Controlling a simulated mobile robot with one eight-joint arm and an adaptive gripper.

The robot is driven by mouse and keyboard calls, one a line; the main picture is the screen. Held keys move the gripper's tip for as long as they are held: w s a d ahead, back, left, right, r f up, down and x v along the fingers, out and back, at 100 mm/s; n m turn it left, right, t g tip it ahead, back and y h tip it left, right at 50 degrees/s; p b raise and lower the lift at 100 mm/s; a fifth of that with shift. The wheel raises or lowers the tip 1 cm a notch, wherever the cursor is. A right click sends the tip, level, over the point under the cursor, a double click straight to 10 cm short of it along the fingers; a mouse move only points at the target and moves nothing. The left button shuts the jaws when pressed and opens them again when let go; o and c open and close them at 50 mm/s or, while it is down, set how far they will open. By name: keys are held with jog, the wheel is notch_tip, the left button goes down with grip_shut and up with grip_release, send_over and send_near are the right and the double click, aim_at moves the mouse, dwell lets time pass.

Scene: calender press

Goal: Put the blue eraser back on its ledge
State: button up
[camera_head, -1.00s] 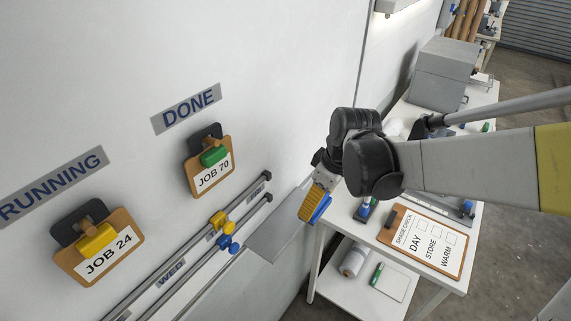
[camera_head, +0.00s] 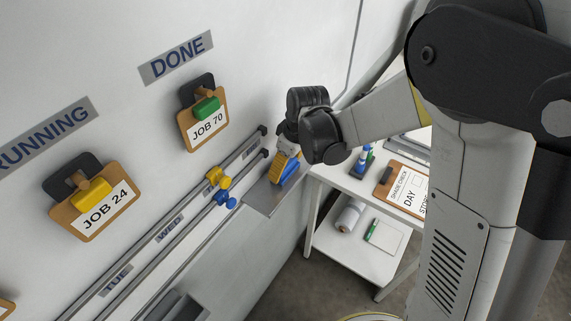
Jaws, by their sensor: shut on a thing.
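The blue eraser (camera_head: 290,173) has a blue side and a ribbed yellow-orange side. My gripper (camera_head: 286,152) is shut on its upper end and points down. The eraser hangs tilted at the grey ledge (camera_head: 263,202), which juts from the wall below the rails. Its lower end overlaps the ledge in the picture; I cannot tell whether they touch. The fingertips are small and partly hidden by the wrist.
Two rails (camera_head: 188,212) with yellow and blue sliders run along the wall left of the ledge. Clipboards hang above, including JOB 70 (camera_head: 205,132). A white table (camera_head: 342,178) with a clipboard and a blue-topped object stands just right of the ledge.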

aim_at(293, 180)
jog(key=shift+f, duration=0.1)
jog(key=o, duration=1.3)
jog(key=shift+c, duration=0.2)
jog(key=p+v, duration=0.1)
jog(key=v, duration=1.1)
jog(key=s+d+r+m+t+h, duration=0.1)
jog(key=s+d+r+m+t, duration=0.1)
jog(key=s+d+m, duration=0.3)
jog(key=s+d+r+m+t+h, duration=0.1)
jog(key=s+d+r+m+t, duration=0.2)
jog(key=s+d, duration=0.5)
jog(key=s+r+m, duration=0.1)
jog(key=s+m, duration=0.1)
jog(key=shift+s+d, duration=0.2)
jog(key=shift+s, duration=0.15)
jog(key=shift+r, duration=0.1)
